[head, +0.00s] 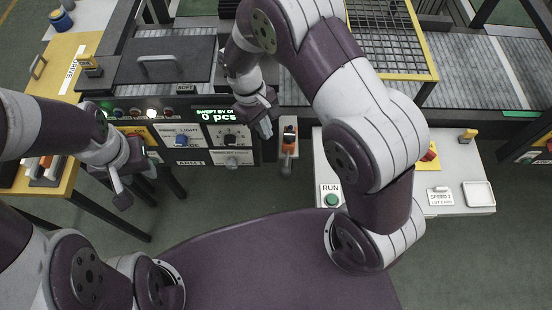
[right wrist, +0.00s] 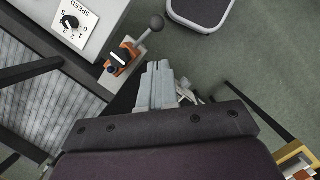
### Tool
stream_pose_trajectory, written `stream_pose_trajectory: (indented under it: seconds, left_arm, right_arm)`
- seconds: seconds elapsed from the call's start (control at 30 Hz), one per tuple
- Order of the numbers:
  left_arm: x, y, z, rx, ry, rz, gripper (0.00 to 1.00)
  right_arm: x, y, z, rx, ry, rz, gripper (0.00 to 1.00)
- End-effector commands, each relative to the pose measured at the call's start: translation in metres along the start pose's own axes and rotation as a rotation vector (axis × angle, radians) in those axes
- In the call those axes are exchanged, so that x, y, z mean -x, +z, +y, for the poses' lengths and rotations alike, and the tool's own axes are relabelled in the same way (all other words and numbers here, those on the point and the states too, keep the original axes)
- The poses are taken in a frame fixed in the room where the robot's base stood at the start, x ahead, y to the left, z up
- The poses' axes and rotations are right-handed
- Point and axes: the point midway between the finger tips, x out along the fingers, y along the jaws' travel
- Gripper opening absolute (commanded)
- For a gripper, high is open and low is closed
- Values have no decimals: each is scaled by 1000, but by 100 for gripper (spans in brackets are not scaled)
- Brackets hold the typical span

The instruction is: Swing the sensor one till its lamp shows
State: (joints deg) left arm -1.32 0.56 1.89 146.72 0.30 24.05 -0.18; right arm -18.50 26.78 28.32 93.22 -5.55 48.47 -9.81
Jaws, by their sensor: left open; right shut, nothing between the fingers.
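An orange-and-black device (head: 289,136) on a pale bracket stands at the panel's right end. In the right wrist view the orange device (right wrist: 122,58) has a grey ball-ended rod (right wrist: 152,27). No label on it is readable, and I cannot tell whether a lamp on it is lit. My right gripper (head: 265,127) is shut and empty, left of the device and apart from it; its fingertips (right wrist: 157,66) show in the right wrist view. My left gripper (head: 135,188) is open and empty, in front of the panel's left part.
The panel carries a counter display (head: 216,116) reading 0 pcs, a speed dial (head: 230,139), a blue knob (head: 181,139), and green, white and red lights (head: 168,113). A white table (head: 462,165) at right holds a green RUN button (head: 332,200). A yellow table (head: 63,100) stands left.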

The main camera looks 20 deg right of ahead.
Motion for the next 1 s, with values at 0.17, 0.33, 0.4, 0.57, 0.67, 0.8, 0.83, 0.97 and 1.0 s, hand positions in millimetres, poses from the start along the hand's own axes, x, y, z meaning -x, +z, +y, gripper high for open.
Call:
stream_pose_trajectory:
  seconds: [0.17, 0.33, 0.4, 0.57, 0.67, 0.8, 0.83, 0.97, 1.0]
  left_arm:
    - [14, -2, 0, 0, 0, 0, 43]
    - [22, -3, 0, 0, 0, 0, 43]
    - [26, -3, 0, 0, 0, 0, 43]
    - [31, -4, 0, 0, 0, 0, 43]
    - [32, -4, 0, 0, 0, 0, 43]
    - [33, -4, 0, 0, 0, 0, 43]
    - [33, -4, 0, 0, 0, 0, 43]
    - [32, -4, 0, 0, 0, 0, 43]
    - [32, -4, 0, 0, 0, 0, 43]
  right_arm:
    - [-37, 3, 0, -2, -3, -7, 0]
    - [-74, 3, 0, -1, -2, -6, 0]
    - [-89, 3, 0, -1, -2, -6, 0]
    - [-116, 2, 0, -1, -1, -3, 0]
    - [-126, 2, 0, -1, -1, -3, 0]
    - [-133, 1, 0, -1, -1, 0, 0]
    - [-133, 1, 0, -1, -1, 0, 0]
    - [-134, 1, 0, -1, -1, 0, 0]
    - [-134, 1, 0, -1, -1, 0, 0]
